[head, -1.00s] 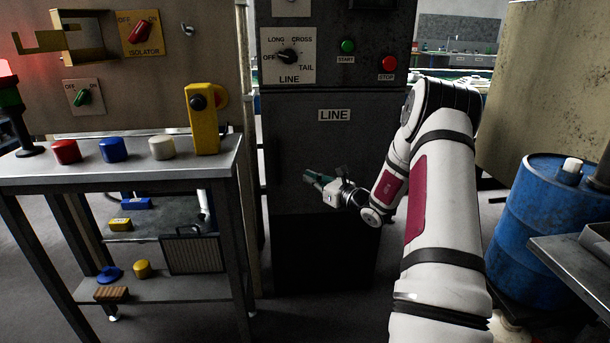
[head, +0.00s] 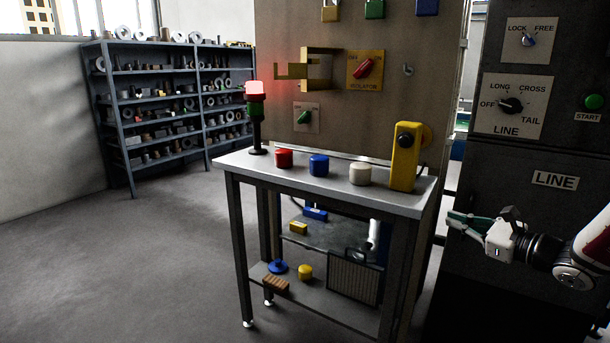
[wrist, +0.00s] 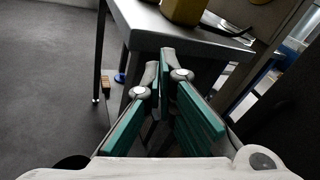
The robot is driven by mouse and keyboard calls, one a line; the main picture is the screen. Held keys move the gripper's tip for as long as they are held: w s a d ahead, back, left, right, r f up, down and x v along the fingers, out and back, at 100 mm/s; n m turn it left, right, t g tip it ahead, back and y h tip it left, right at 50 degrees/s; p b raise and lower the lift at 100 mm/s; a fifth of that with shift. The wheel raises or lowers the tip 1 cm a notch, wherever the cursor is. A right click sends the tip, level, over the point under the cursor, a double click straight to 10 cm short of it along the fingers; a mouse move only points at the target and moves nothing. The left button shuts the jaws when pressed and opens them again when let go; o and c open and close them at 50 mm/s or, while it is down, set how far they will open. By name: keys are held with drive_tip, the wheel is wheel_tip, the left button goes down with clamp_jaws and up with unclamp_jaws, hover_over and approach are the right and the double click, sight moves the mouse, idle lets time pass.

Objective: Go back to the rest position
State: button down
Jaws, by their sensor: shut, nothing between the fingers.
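My gripper (head: 468,220) is at the right in the head view, in front of the dark line cabinet (head: 550,215) and to the right of the work table. In the wrist view, my gripper (wrist: 162,75) shows its green-padded fingers converging, with nothing held between the tips. The fingers point toward the table's corner (wrist: 160,30), apart from it as far as I can tell. My white arm comes in from the right edge of the head view.
A lower shelf holds small items. Shelving (head: 160,105) stands behind. Floor at left is clear.

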drive_tip(key=s+a+r+n+g+y, duration=0.1)
drive_tip(key=s+a+r+n+g, duration=0.45)
drive_tip(key=s+a, duration=0.55)
drive_tip(key=s+a+r+n+g+y, duration=0.1)
drive_tip(key=s+a+r+n+g, duration=0.1)
drive_tip(key=s+a+n+g, duration=0.85)
drive_tip(key=s+a+f+n+t+h, duration=0.2)
drive_tip(key=s+n+h, duration=0.5)
drive_tip(key=s, duration=1.1)
drive_tip(key=s+d+f+n+h, duration=0.25)
drive_tip(key=s+d+h, duration=0.2)
drive_tip(key=s, duration=0.25)
wheel_tip(320, 180, up, 25)
drive_tip(key=t+p, duration=0.3)
drive_tip(key=p, duration=2)
drive_tip(key=shift+w+d+r+n+t+y, duration=0.2)
drive_tip(key=shift+d+n+t+y, duration=0.15)
drive_tip(key=shift+d+t+y, duration=0.1)
